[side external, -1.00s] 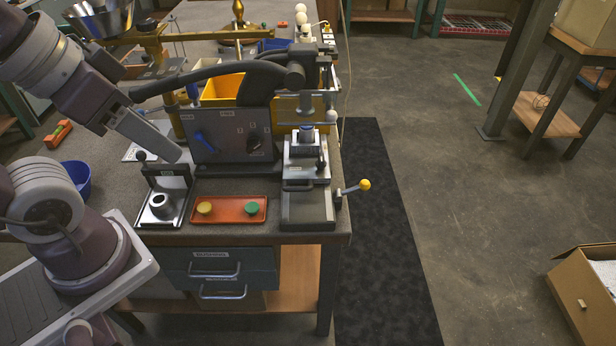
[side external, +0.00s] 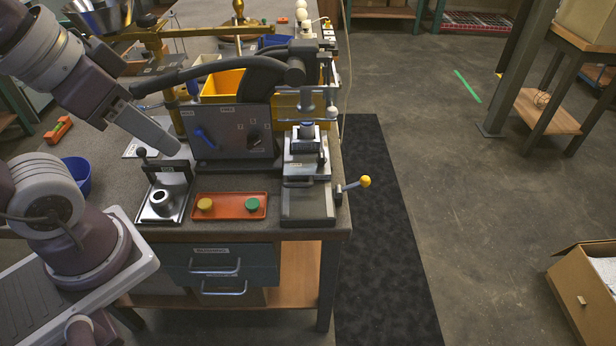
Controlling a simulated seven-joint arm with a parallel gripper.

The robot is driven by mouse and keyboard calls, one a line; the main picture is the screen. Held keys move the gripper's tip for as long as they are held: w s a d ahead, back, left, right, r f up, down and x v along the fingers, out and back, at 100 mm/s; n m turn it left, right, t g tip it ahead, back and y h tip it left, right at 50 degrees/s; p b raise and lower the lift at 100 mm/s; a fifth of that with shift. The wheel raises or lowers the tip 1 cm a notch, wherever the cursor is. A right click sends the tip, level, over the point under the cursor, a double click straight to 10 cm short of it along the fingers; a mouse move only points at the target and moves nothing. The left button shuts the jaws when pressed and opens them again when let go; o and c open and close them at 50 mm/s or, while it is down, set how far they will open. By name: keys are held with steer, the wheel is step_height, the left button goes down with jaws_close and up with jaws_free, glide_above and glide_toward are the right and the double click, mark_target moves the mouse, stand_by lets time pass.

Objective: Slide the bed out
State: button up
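The bed (side external: 306,171) is a light metal carriage with a pull handle on its front. It sits on a grey slide base (side external: 307,207) at the right of the bench, under the press head (side external: 307,100). My gripper (side external: 172,146) appears to be the grey tapered end of the arm, above the bench at left, well away from the bed. Its fingers cannot be made out.
A yellow-knobbed lever (side external: 364,181) sticks out right of the slide base. An orange-red tray (side external: 230,206) with yellow and green buttons lies left of it. A dark panel (side external: 228,134) with a blue lever stands behind. A metal socket fixture (side external: 162,201) is at left.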

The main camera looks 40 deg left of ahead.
steer(key=w+m+g, duration=0.3)
steer(key=w, duration=0.7)
steer(key=m+g+y, duration=0.4)
steer(key=m, duration=0.2)
glide_above(296, 184)
steer(key=w+d, duration=0.1)
steer(key=d, duration=0.3)
step_height(296, 184, down, 18)
steer(key=shift+y, duration=0.3)
steer(key=x, duration=0.7)
steer(key=shift+w+a+f, duration=0.1)
steer(key=shift+a+f, duration=0.05)
steer(key=shift+a, duration=0.1)
jaws_close()
